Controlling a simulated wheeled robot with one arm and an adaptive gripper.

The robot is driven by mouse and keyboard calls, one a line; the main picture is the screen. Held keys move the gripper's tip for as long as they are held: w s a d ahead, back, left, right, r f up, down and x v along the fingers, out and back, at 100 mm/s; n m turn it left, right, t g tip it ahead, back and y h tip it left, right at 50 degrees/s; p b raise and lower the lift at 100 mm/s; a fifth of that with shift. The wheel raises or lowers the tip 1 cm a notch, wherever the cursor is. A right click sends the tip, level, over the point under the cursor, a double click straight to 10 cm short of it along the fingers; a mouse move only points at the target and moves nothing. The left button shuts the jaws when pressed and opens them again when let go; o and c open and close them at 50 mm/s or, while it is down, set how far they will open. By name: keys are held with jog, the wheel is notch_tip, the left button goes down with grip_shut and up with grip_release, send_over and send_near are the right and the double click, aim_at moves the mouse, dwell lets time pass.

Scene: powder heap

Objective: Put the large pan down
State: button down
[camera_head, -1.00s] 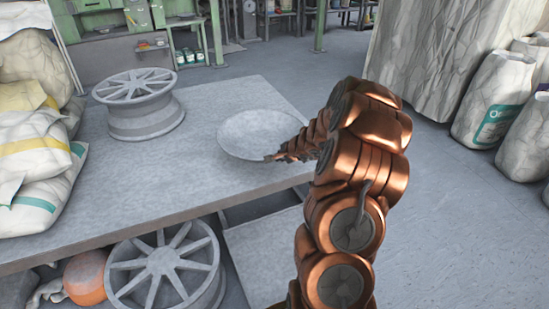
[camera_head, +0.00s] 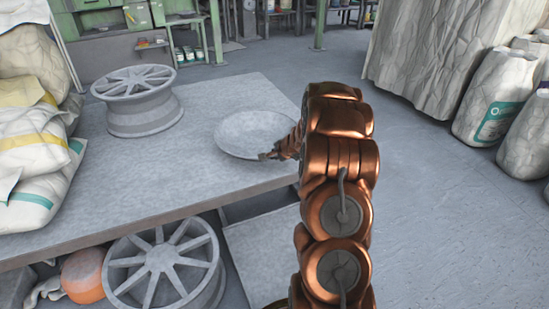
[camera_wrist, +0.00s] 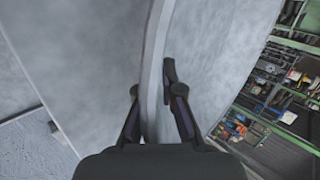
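The large pan (camera_head: 248,132) is a wide, shallow grey dish over the right part of the grey table (camera_head: 165,180). It looks level; I cannot tell whether its base touches the table. My gripper (camera_head: 268,155) is at the pan's near right rim. In the wrist view, the pan's rim (camera_wrist: 153,75) runs between the two dark fingers of my gripper (camera_wrist: 151,80), one on each side and close against it. The fingers look shut on the rim. The contact at the fingertips is hard to see.
A grey spoked wheel (camera_head: 145,118) stands on the table left of the pan. Filled sacks (camera_head: 30,150) are at the left edge. Another wheel (camera_head: 165,268) and an orange round object (camera_head: 84,277) lie below the table. The table's front middle is bare. White sacks (camera_head: 492,110) stand at the right.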

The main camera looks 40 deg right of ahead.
dwell(0.3)
jog(key=c, duration=1.6)
grip_release()
